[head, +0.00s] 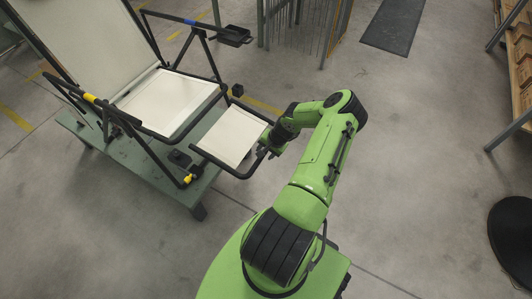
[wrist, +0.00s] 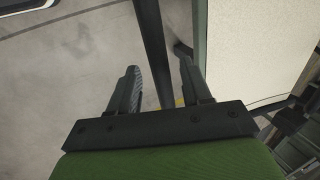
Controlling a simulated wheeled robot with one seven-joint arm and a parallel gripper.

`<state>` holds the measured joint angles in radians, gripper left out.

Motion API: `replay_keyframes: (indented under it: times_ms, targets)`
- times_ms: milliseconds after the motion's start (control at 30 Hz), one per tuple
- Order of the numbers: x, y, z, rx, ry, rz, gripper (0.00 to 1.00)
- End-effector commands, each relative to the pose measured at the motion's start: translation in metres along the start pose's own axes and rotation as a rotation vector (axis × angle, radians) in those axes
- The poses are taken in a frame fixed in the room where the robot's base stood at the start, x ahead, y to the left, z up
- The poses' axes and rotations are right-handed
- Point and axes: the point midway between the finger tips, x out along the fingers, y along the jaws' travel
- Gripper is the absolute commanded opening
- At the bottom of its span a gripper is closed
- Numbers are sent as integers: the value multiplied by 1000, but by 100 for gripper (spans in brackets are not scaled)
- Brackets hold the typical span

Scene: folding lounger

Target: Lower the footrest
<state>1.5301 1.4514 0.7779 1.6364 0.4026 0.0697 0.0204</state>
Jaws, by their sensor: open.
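The folding lounger has a cream backrest (head: 70,35), a cream seat (head: 168,102) and a smaller cream footrest (head: 231,135) in a black tube frame. The footrest sticks out from the seat's front toward my arm. My gripper (head: 270,147) is at the footrest's right end. In the wrist view, my gripper (wrist: 157,88) is open, with the black footrest tube (wrist: 152,45) running between its two fingers. The footrest panel (wrist: 258,45) shows to the right of the fingers. I cannot tell whether either finger touches the tube.
A dark mat (head: 394,24) lies on the floor at the back. A shelf with boxes (head: 520,60) is at the right edge. The floor right of my arm is mostly clear.

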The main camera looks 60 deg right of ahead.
Motion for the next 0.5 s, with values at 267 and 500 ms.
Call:
replay_keyframes:
  times_ms: [267, 500]
  targets:
    - [0, 0, 0, 0, 1, 0, 44]
    - [0, 0, 0, 0, 1, 0, 7]
